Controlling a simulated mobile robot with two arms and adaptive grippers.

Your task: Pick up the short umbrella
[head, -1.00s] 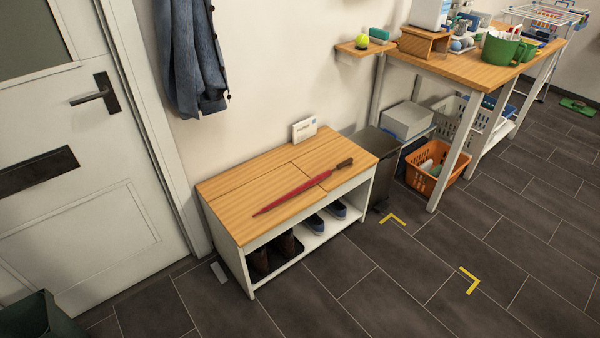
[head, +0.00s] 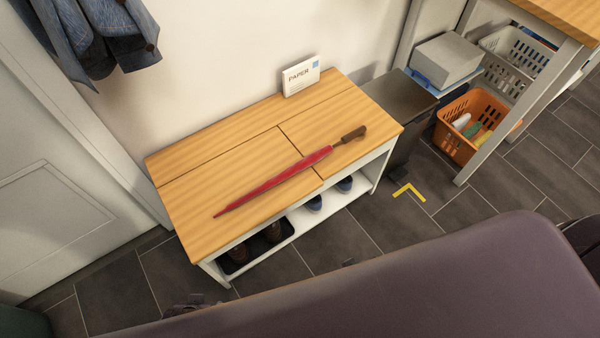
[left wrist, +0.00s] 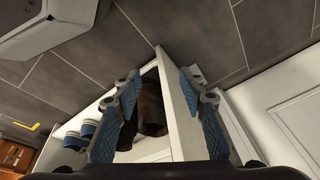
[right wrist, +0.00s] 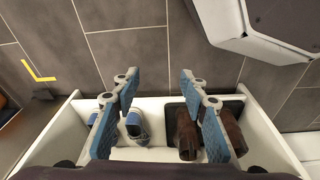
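The short umbrella (head: 285,178) is red, furled, with a dark brown handle (head: 350,134). It lies diagonally on the wooden top of a shoe bench (head: 190,207), handle toward the back right. My left gripper (left wrist: 160,78) is open and empty in the left wrist view, facing the bench's lower end with brown boots. My right gripper (right wrist: 158,78) is open and empty in the right wrist view, facing the open shelf with blue shoes and brown boots. Neither wrist view shows the umbrella.
A white box marked PAPER (head: 301,77) stands at the bench's back edge by the wall. A dark bin (head: 401,98) and an orange basket (head: 468,125) stand to the right. A jacket (head: 95,35) hangs above left. The rest of the bench top is clear.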

